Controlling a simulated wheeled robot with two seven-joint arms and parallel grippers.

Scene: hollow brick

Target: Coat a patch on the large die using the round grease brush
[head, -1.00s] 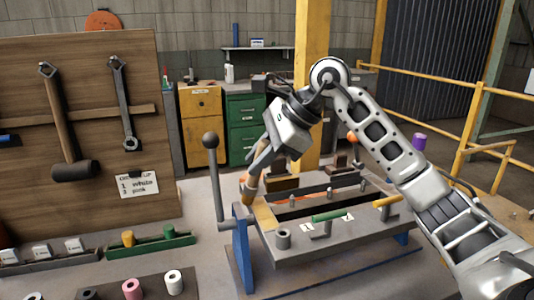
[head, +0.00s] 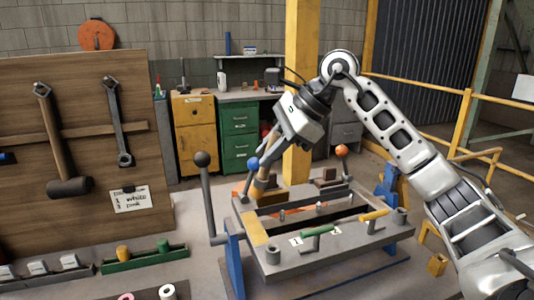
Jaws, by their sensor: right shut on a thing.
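My right gripper (head: 271,158) is shut on a tan, wooden-looking piece that seems to be the round grease brush (head: 262,187). It points down over the far left part of the press, and I cannot tell whether its tip touches anything. The grey press table (head: 330,248) has long dark slots and a tan strip along its left end. These slots seem to belong to the large die (head: 318,209), though I cannot tell its exact bounds. A coated patch cannot be made out. My left gripper is not in view.
A black-knobbed lever (head: 204,183) stands at the press's left. Blue (head: 252,164) and orange (head: 341,150) balls stand behind it. A tool board (head: 75,150) fills the left. Green (head: 317,231) and yellow (head: 374,215) handles lie on the press. A green tray (head: 145,259) is at lower left.

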